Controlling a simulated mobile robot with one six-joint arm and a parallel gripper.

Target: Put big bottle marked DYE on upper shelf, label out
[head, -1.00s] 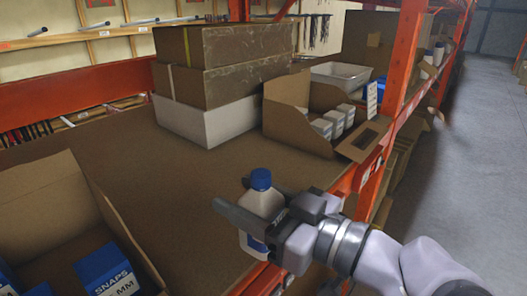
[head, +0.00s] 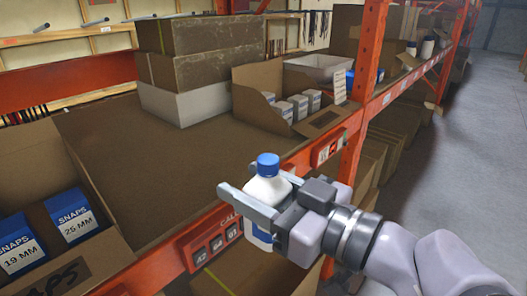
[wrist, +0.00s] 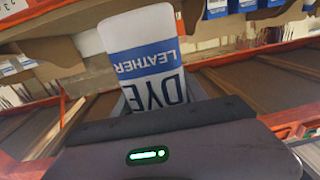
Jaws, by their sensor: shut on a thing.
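A white bottle with a blue cap (head: 268,166) is held upright in my gripper (head: 255,200), at the front edge of the shelf. My gripper is shut on it around its body, with a finger on each side. In the wrist view the bottle (wrist: 128,38) shows a white and blue label reading LEATHER DYE, upside down in the picture and facing the wrist camera. The shelf (head: 150,160) behind it has a broad bare brown deck. The gripper hides part of the bottle's lower body in the head view.
An open carton of blue SNAPS boxes (head: 75,215) stands at the left of the shelf. Stacked brown boxes (head: 205,65) stand at the back. A cardboard bin with small white boxes (head: 265,100) and an orange upright (head: 362,90) stand to the right. The deck's middle is clear.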

